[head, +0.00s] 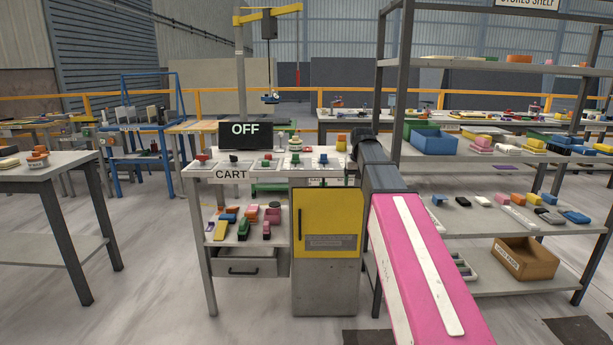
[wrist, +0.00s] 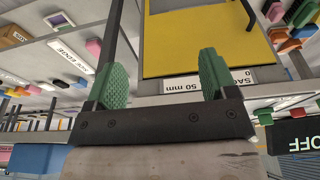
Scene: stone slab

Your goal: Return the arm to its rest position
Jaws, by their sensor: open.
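My arm (head: 415,270), pink with white stripes, reaches from the lower right of the head view toward the right end of the cart. Its dark far end hides my gripper there. In the wrist view my gripper (wrist: 161,78) shows two green ridged fingers, spread apart with nothing between them. Beyond the fingers, the wrist view shows a yellow cabinet door (wrist: 205,40), turned upside down. The same yellow door (head: 313,225) is under the cart's right side in the head view.
The cart (head: 262,171) holds several small parts on top, with an OFF screen (head: 246,135) behind. A stores shelf (head: 500,222) with a blue bin (head: 434,142) and cardboard box (head: 525,260) stands close right of my arm. Another table (head: 50,170) stands left. The floor between (head: 150,260) is clear.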

